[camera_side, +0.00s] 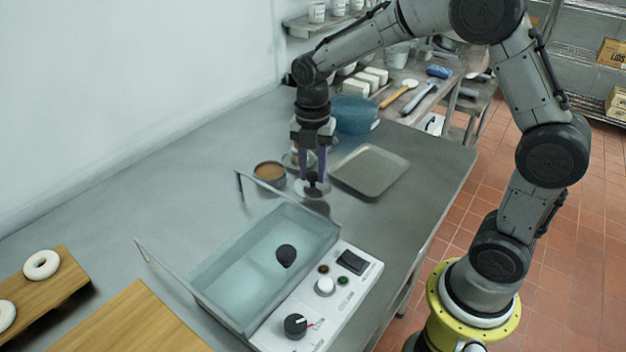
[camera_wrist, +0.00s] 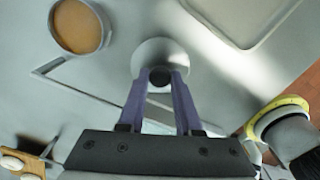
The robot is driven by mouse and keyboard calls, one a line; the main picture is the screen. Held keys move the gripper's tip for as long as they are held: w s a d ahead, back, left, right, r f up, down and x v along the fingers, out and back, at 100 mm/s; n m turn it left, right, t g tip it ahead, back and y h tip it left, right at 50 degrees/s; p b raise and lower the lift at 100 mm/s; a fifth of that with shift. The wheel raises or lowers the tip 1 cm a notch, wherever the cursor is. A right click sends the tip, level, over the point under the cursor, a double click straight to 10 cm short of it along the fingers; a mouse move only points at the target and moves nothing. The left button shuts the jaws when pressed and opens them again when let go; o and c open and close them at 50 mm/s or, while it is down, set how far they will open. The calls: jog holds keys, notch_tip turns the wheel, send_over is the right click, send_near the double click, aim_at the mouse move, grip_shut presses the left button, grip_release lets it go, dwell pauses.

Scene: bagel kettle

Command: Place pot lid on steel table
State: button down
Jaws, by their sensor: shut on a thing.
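My gripper (camera_side: 313,172) points down over the steel table (camera_side: 225,190), behind the water bath. Its purple fingers (camera_wrist: 158,92) are shut on the black knob (camera_wrist: 160,77) of the pot lid. The lid is a small pale disc (camera_side: 312,189), which also shows in the wrist view (camera_wrist: 158,52). It looks roughly level, low over or on the table, between a round dish and a flat tray. I cannot tell whether its underside touches the table.
The bath (camera_side: 215,268), with water and a dark round object (camera_side: 286,256), stands in front. The round brown-filled dish (camera_side: 269,171) is left of the lid, the grey tray (camera_side: 372,168) right. A blue bowl (camera_side: 352,114) stands behind. Bagels (camera_side: 42,264) lie on a board (camera_side: 62,284) at front left.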

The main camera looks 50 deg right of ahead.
aim_at(313, 175)
jog(key=shift+f, duration=1.45)
jog(key=shift+f, duration=0.1)
jog(key=c, duration=0.6)
grip_release()
notch_tip(313, 175, up, 12)
jog(key=s+a+r+m+t, duration=0.1)
jog(key=s+m+t, duration=0.4)
jog(key=s+m, duration=1.6)
jog(key=shift+s+r+m+t, duration=0.3)
jog(key=shift+s+r+m, duration=0.05)
jog(key=shift+m, duration=0.45)
